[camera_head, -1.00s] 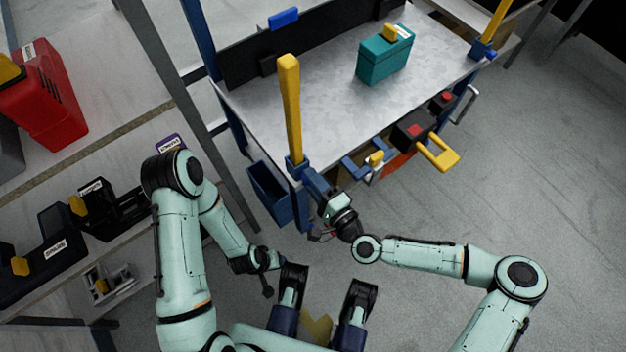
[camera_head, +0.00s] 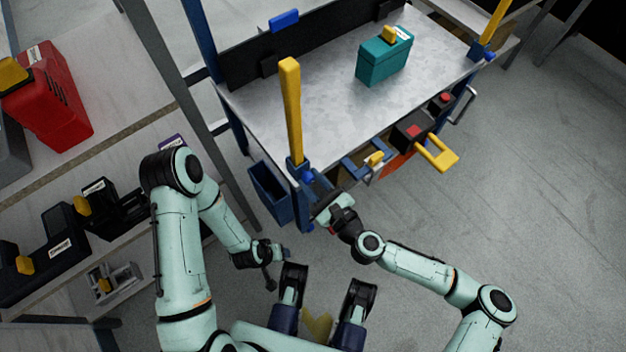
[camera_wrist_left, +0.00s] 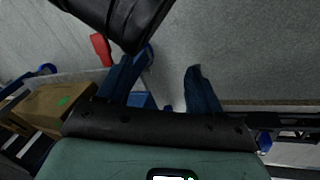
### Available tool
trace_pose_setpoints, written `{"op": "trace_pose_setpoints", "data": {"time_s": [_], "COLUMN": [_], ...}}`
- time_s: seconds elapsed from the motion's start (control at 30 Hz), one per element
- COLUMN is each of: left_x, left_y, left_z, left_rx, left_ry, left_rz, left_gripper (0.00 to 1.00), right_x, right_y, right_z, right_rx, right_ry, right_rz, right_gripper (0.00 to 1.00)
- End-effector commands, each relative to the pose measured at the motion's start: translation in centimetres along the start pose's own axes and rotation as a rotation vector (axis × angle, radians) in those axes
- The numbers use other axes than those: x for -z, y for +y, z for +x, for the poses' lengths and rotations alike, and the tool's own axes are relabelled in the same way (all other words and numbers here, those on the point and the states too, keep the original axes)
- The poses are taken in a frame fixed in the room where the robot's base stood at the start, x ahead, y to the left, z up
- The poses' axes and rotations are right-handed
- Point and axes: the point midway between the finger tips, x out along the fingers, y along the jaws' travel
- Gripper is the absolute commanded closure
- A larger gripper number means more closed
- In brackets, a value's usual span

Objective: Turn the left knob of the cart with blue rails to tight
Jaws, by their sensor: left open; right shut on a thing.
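The cart with blue rails (camera_head: 340,118) has a grey metal top and a yellow post at each front corner. Its left knob (camera_head: 308,176) is a small blue piece at the base of the left yellow post, partly covered by my gripper. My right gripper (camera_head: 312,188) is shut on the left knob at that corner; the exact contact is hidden. My left gripper (camera_head: 284,254) hangs low to the left of the cart, apart from it. In the left wrist view its two blue fingers (camera_wrist_left: 160,85) are spread with nothing between them.
A teal box (camera_head: 384,62) stands on the cart top. A yellow handle (camera_head: 438,154) juts from the cart's front. A blue bin (camera_head: 268,192) hangs at its left side. A shelf with a red container (camera_head: 48,105) and black tools is at left. Floor at right is clear.

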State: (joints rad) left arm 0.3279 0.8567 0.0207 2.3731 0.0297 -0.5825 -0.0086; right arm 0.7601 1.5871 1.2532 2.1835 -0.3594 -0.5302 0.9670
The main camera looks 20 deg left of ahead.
Motion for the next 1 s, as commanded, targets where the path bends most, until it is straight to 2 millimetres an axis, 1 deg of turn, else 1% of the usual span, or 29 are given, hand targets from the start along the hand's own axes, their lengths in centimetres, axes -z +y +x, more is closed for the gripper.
{"op": "trace_pose_setpoints", "data": {"time_s": [0.1, 0.23, 0.4, 0.6, 1.0], "left_x": [0.8, 1.6, 0.4, -0.4, -0.8], "left_y": [0.7, 1.3, 1.4, 1.6, 1.6], "left_z": [-0.7, -1.3, -1.9, -2.4, -2.7], "left_rx": [-0.012, -0.023, -0.023, -0.024, -0.024], "left_ry": [0.026, 0.049, 0.015, -0.009, -0.022], "left_rz": [0.006, 0.012, 0.014, 0.016, 0.017], "left_gripper": [0.35, 0.35, 0.35, 0.35, 0.35], "right_x": [-0.2, -0.3, -0.3, -0.2, -0.2], "right_y": [0.1, 0.0, 0.1, 0.0, 0.0], "right_z": [0.0, 0.0, 0.0, 0.0, 0.0], "right_rx": [-0.001, -0.001, -0.002, -0.001, -0.002], "right_ry": [-0.003, -0.004, -0.004, -0.003, -0.004], "right_rz": [0.111, 0.216, 0.331, 0.420, 0.475], "right_gripper": [0.95, 0.95, 0.95, 0.95, 0.95]}}
